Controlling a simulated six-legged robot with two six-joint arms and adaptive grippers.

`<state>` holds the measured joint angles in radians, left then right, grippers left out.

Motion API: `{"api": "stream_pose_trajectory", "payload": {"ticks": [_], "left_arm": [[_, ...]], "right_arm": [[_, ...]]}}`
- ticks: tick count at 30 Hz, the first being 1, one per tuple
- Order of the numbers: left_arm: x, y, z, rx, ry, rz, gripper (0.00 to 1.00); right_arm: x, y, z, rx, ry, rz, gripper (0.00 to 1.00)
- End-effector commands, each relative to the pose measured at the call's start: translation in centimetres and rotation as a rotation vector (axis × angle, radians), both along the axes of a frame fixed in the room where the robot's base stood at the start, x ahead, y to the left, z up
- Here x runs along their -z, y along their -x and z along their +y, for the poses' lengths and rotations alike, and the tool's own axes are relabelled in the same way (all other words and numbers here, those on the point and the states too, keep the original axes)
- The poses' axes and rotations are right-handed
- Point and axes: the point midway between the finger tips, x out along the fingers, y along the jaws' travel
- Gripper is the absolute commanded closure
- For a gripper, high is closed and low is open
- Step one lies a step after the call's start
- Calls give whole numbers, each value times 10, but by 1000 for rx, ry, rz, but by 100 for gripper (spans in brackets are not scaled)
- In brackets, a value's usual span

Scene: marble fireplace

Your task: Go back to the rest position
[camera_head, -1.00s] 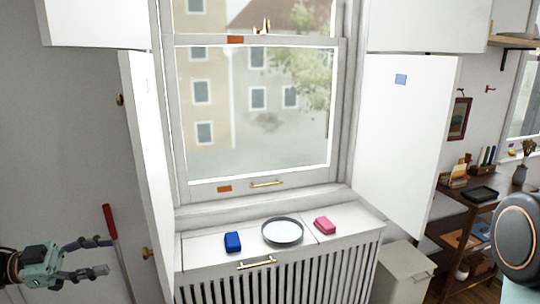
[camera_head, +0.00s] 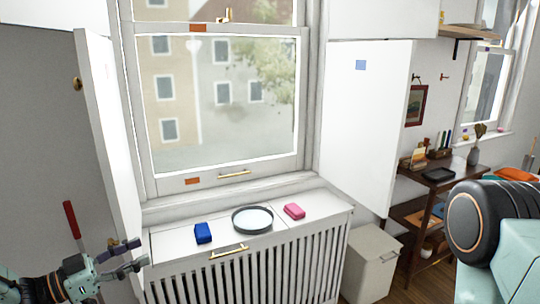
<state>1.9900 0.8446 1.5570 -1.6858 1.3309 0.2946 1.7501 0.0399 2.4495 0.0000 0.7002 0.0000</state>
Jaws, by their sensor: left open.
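My left gripper (camera_head: 130,257) is at the lower left, open and empty, its dark fingers pointing right. In the picture it lies in front of the left end of the white radiator cover (camera_head: 330,225). A red-handled tool (camera_head: 72,220) stands behind it at the left. My right arm shows as a dark round joint and pale green link at the lower right; its gripper is out of view.
White shutters (camera_head: 367,120) stand open beside the window. A white bin (camera_head: 372,262) and a dark desk (camera_head: 445,180) are at the right.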

Motion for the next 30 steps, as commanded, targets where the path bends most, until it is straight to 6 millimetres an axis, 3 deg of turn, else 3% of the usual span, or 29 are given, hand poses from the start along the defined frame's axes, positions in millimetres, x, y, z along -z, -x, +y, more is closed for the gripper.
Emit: {"api": "stream_pose_trajectory", "payload": {"ticks": [1, 5, 8, 11, 17, 21, 27, 30], "left_arm": [[24, -3, -20, -24, 16, 62, 47], [79, -2, -58, -123, 33, 242, 47], [127, 11, -84, -197, 22, 400, 47], [177, 38, -106, -268, -13, 573, 47], [270, 124, -133, -399, -148, 927, 47], [317, 202, -136, -484, -281, 1160, 47], [346, 309, -124, -590, -483, 1424, 47], [348, 343, -117, -629, -552, 1502, 47]], "right_arm": [[12, 0, 0, 0, 0, 0, 47], [27, 0, 0, 0, 0, 1, 47], [38, 0, 0, 0, 0, 1, 47], [49, 0, 0, 0, 0, 1, 47], [71, 1, 0, 0, 0, 1, 47], [84, 1, 0, 0, 0, 1, 47], [100, 1, 0, 0, 0, 1, 47], [104, 1, 0, 0, 0, 1, 47]]}}
